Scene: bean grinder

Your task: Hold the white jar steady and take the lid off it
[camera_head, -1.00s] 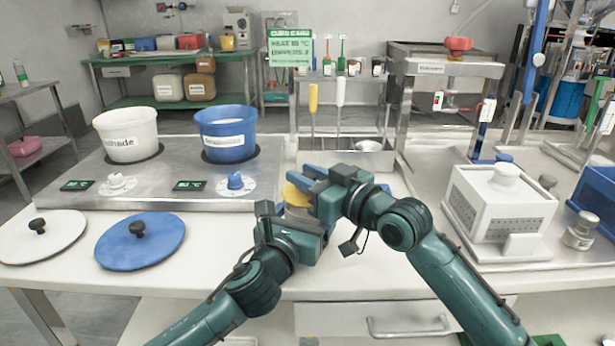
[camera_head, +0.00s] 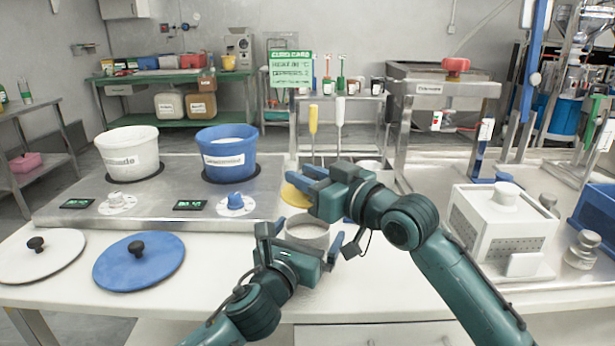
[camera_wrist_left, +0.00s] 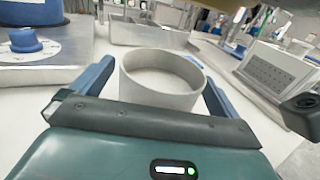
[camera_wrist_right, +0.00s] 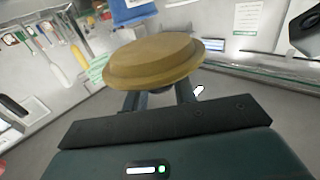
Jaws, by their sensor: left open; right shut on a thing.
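The white jar (camera_head: 307,233) stands on the table without its lid; its round open mouth shows in the left wrist view (camera_wrist_left: 160,82). My left gripper (camera_head: 305,236) is open, with one blue finger on each side of the jar; the wrist view shows gaps beside the wall. The yellow-brown round lid (camera_head: 295,194) is held above and behind the jar by my right gripper (camera_head: 312,180), which is shut on it. The lid also shows large in the right wrist view (camera_wrist_right: 155,62). The lid is apart from the jar.
A hotplate with a white pot (camera_head: 130,154) and a blue pot (camera_head: 227,153) stands at left. White (camera_head: 40,258) and blue (camera_head: 138,261) pot lids lie in front. A white boxy device (camera_head: 500,222) stands at right. The front table strip is mostly clear.

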